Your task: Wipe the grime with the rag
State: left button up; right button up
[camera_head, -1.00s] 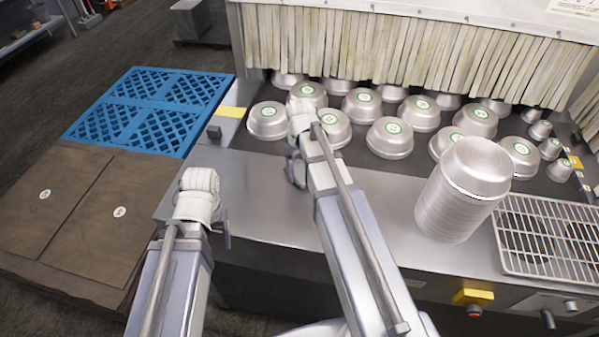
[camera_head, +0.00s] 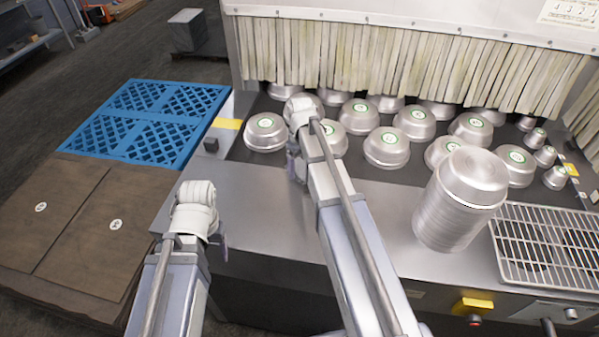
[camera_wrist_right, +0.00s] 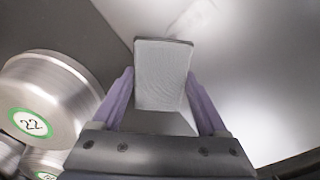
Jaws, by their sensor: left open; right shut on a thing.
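My right gripper (camera_head: 295,165) is shut on a pale grey, flat, rectangular rag (camera_wrist_right: 163,75), which shows between its purple fingers (camera_wrist_right: 158,100) in the right wrist view. The rag is hidden behind the arm in the head view. The gripper is at the inner edge of the bare steel counter (camera_head: 260,205), beside the pans. A faint greyish smudge of grime (camera_wrist_right: 200,16) shows on the steel just beyond the rag in the wrist view. Whether the rag touches the steel, I cannot tell. My left gripper (camera_head: 222,243) is open over the counter's left front part, its fingers mostly hidden.
Several upturned metal pans (camera_head: 386,148) with green labels stand on the dark belt under a strip curtain (camera_head: 400,60). A tall pan stack (camera_head: 448,215) stands on the counter's right, beside a wire grate (camera_head: 545,245). A blue pallet (camera_head: 150,120) and brown boxes (camera_head: 75,225) lie left.

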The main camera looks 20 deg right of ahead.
aim_at(302, 201)
jog(key=shift+w+d, duration=0.1)
jog(key=shift+d, duration=0.05)
jog(key=shift+s+d+r, duration=0.1)
jog(key=shift+s+d, duration=0.5)
jog(key=shift+d, duration=0.35)
jog(key=shift+s+a, duration=0.1)
jog(key=shift+s+a, duration=0.5)
jog(key=shift+s, duration=0.3)
jog(key=shift+s+a, duration=0.45)
jog(key=shift+s, duration=0.3)
jog(key=shift+s+a, duration=0.45)
jog(key=shift+s, duration=0.3)
jog(key=shift+s+a, duration=0.45)
jog(key=shift+s, duration=0.25)
jog(key=shift+s+a+f, duration=0.15)
jog(key=shift+s+a, duration=0.35)
jog(key=shift+s, duration=0.3)
jog(key=shift+s+a+f, duration=0.1)
jog(key=shift+s+a, duration=0.4)
jog(key=shift+s, duration=0.3)
